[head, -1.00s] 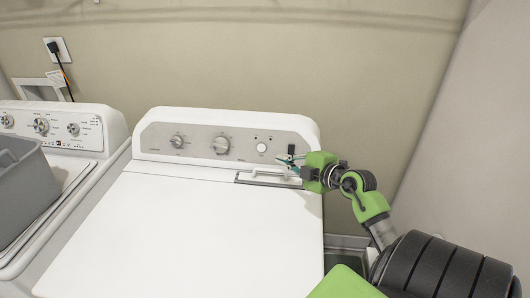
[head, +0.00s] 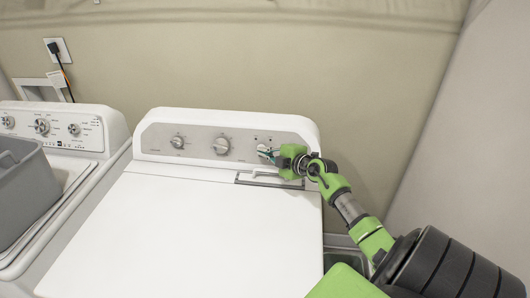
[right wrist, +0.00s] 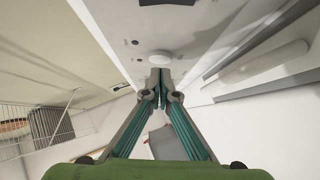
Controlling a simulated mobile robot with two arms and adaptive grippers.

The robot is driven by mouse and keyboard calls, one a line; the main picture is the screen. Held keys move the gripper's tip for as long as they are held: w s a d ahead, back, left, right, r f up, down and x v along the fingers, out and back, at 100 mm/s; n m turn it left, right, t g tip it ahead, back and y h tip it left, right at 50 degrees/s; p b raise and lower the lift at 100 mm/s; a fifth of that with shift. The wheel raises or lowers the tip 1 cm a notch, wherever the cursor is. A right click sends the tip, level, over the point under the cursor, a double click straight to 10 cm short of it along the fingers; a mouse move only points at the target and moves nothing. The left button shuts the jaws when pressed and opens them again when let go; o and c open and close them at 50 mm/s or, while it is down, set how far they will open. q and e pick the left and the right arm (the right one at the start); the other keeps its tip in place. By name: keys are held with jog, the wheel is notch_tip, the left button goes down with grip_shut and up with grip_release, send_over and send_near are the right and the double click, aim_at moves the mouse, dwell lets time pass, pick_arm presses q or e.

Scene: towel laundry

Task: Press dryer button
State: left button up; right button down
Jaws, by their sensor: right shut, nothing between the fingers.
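The dryer (head: 180,235) is the white machine in the middle of the head view, with a grey control panel (head: 200,147) along its back. The dryer button, a round white knob-like button (right wrist: 160,57), sits just beyond my fingertips in the right wrist view. My right gripper (head: 267,155) is at the right part of the panel, its fingers shut with nothing between them. The fingertips (right wrist: 160,78) are together, close in front of the button; I cannot tell whether they touch it. My left gripper is not in view.
Two dials, a left one (head: 178,142) and a larger one (head: 221,146), are on the panel left of my gripper. A handle (head: 270,180) lies just below the panel. A second machine (head: 88,133) with a grey basket (head: 25,185) stands at the left. A wall is behind.

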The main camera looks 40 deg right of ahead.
jog(key=shift+w+d+f, duration=0.25)
jog(key=shift+w+d, duration=0.05)
jog(key=shift+d, duration=0.05)
jog(key=shift+d, duration=0.1)
